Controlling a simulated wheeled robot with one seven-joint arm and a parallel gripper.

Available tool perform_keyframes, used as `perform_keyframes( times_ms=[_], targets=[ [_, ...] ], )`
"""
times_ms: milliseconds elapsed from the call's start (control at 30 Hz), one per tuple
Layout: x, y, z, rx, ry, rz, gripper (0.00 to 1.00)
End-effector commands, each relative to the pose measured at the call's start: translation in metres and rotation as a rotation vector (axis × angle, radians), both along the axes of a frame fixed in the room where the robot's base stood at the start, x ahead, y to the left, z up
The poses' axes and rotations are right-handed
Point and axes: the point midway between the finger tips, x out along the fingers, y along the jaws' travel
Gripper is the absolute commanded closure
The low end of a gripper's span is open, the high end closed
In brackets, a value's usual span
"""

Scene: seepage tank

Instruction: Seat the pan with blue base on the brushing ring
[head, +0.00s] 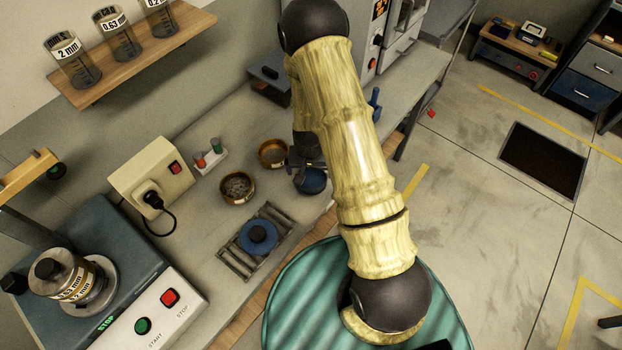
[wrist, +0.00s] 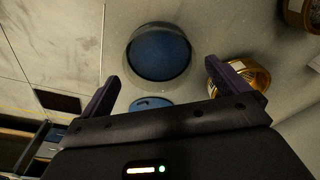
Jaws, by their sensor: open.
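The pan with blue base (head: 311,182) is on the bench near its front edge, partly covered by my gripper (head: 303,164) in the head view. In the wrist view the pan (wrist: 160,52) shows as a round blue floor inside a rim, beyond my gripper (wrist: 167,82). My gripper is open and empty, its two dark fingers apart, with the pan ahead of the gap. A brass ring-shaped piece (head: 272,153) stands just left of my gripper and shows behind the right finger in the wrist view (wrist: 256,76). I cannot tell for sure whether it is the brushing ring.
A brass sieve (head: 238,188) holding dark grains stands left of the pan. A cream socket box (head: 150,178) and a sieve shaker (head: 85,285) stand farther left.

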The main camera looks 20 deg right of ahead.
Motion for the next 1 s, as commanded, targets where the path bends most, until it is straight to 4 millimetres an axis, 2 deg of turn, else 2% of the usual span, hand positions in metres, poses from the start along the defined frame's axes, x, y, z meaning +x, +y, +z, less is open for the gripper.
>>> perform_keyframes(
  times_ms=[333, 800, 1000],
  targets=[
    [0.002, -0.001, -0.005, 0.000, 0.001, 0.000, 0.00],
    [0.009, -0.006, -0.047, 0.000, 0.002, 0.001, 0.00],
    [0.010, -0.006, -0.051, 0.000, 0.000, 0.001, 0.00]
  ],
)
